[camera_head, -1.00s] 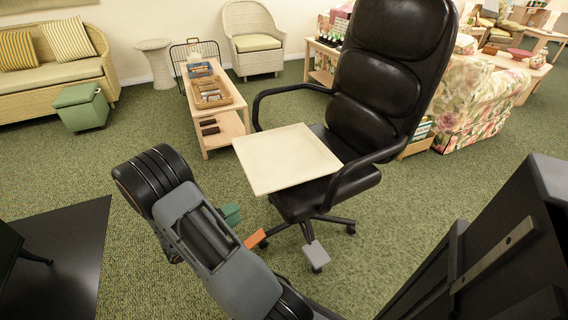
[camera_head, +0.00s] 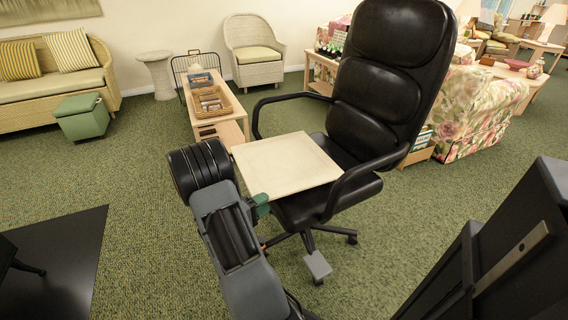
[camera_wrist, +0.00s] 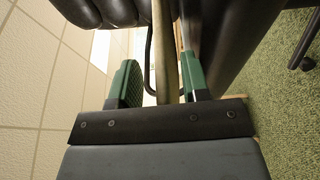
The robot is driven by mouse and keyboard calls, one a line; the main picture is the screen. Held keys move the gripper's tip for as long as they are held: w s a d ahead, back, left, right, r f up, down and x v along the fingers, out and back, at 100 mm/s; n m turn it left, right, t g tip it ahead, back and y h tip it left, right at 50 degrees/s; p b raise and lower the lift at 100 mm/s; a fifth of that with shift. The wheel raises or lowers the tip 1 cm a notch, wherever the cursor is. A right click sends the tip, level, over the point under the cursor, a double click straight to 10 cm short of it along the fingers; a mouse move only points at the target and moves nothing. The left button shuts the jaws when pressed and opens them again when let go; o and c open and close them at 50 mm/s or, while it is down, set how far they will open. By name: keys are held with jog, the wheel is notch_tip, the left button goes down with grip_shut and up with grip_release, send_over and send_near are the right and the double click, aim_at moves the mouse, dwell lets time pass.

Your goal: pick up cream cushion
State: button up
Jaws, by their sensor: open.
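The cream cushion (camera_head: 287,162) is a flat, square pad lying on the seat of the black office chair (camera_head: 385,85). Its near left corner sticks out past the seat's front. My gripper (camera_head: 262,204) is at that near edge in the head view, with one green finger showing and the other mostly hidden. In the wrist view, my gripper (camera_wrist: 160,78) is open, its green fingers on either side of the cushion (camera_wrist: 163,45), which shows edge-on as a thin strip. A gap shows on the left; whether the right finger touches it, I cannot tell.
The chair's armrests (camera_head: 352,186) flank the seat. A low wooden table (camera_head: 216,115) with baskets stands behind to the left, a green ottoman (camera_head: 82,118) farther left. A black mat or panel (camera_head: 60,262) lies at lower left. Green carpet is open between.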

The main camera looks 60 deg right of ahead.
jog(key=shift+x, duration=0.9)
jog(key=shift+c, duration=0.4)
grip_shut()
